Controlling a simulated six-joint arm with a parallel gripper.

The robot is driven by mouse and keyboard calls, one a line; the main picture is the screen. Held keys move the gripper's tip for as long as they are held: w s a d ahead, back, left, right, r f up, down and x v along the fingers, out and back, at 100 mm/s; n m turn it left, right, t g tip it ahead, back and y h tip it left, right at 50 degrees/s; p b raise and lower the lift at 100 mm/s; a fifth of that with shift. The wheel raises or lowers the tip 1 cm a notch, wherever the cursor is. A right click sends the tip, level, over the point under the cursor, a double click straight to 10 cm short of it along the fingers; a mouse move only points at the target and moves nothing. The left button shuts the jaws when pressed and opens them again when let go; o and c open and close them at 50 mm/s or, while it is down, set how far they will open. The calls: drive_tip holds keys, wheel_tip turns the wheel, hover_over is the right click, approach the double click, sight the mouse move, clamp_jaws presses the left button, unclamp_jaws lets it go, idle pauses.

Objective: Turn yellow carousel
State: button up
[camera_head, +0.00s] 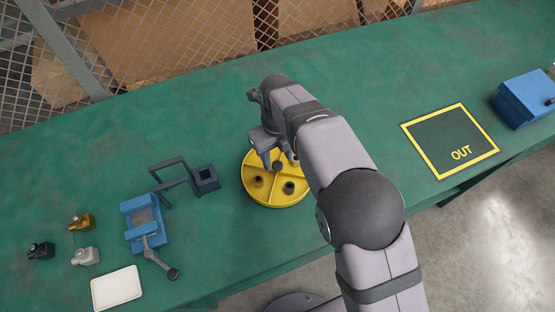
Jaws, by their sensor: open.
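The yellow carousel (275,196) is a round, divided tray on the green bench, just left of my arm. Its compartments hold small parts: a brownish one (257,182) at the left, a dark round one (289,188) at the front and a dark one near my gripper. My gripper (270,158) is open over the back part of the carousel. Whether its fingers touch the carousel or a part in it cannot be told. My arm hides the right and back of the carousel.
A blue vise (143,222) with a lever and a dark frame with a square holder (206,180) stand left. Several small bottles and a white tray (117,288) lie far left. A yellow-edged OUT mat (450,138) and a blue box (525,98) are right. Mesh fencing runs behind.

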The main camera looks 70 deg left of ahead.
sight(278, 165)
drive_tip(key=shift+r+b, duration=0.3)
drive_tip(key=shift+r, duration=1.95)
